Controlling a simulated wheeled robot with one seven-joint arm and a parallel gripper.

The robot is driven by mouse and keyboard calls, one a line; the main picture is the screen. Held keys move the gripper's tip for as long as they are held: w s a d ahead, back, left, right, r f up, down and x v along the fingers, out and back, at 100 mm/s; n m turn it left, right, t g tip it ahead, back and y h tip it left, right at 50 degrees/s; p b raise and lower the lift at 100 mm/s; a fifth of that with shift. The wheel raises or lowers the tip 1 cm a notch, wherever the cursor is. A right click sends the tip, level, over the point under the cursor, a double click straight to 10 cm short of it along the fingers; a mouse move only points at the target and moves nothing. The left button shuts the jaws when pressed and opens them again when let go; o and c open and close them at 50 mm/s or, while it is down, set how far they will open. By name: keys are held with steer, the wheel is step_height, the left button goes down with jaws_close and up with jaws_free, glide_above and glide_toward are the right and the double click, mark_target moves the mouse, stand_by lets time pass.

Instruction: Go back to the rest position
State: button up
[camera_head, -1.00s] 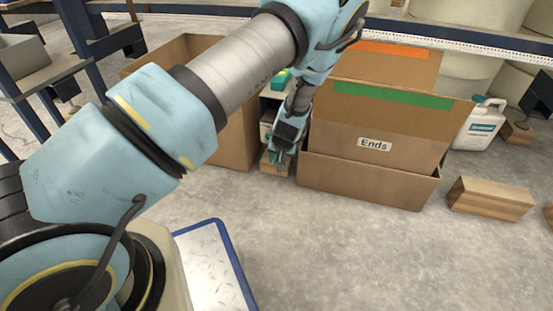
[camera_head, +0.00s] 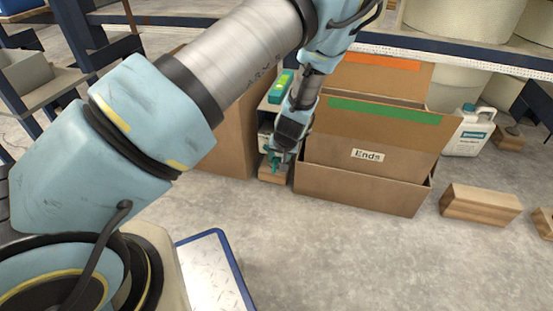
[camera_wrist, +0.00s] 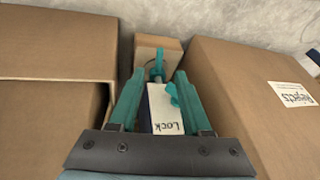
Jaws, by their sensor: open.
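My gripper (camera_head: 275,165) hangs between two cardboard boxes in the head view. In the wrist view its two teal fingers (camera_wrist: 159,74) are spread apart. A white container lettered "Lock" (camera_wrist: 165,108), with a teal top, shows between and beyond the fingers. I cannot tell whether they touch it. A wooden block (camera_wrist: 158,43) lies beyond it, and shows below my gripper in the head view (camera_head: 272,176).
The box marked "Ends" (camera_head: 345,185) stands right of my gripper, and a brown box (camera_head: 225,130) stands left. A teal item (camera_head: 281,88) lies behind. A wooden block (camera_head: 480,204) and a white jug (camera_head: 469,130) are farther right.

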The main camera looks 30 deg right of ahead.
steer(key=shift+s+r, duration=0.35)
steer(key=shift+r, duration=0.3)
steer(key=w+a+r+n+g+p, duration=0.1)
steer(key=w+a+r+n+p, duration=0.15)
steer(key=a+r, duration=0.7)
steer(key=w+a+r+n+g+p, duration=0.2)
steer(key=a+r+p, duration=0.1)
steer(key=a+r, duration=0.65)
steer(key=s+a+r+n+p, duration=0.1)
steer(key=s+a+r+p, duration=0.1)
steer(key=s+a+r, duration=0.5)
steer(key=s+a+r+p, duration=0.2)
steer(key=a+r, duration=0.7)
steer(key=a, duration=0.2)
step_height(320, 180, up, 38)
steer(key=p, duration=3.7)
steer(key=shift+a, duration=0.15)
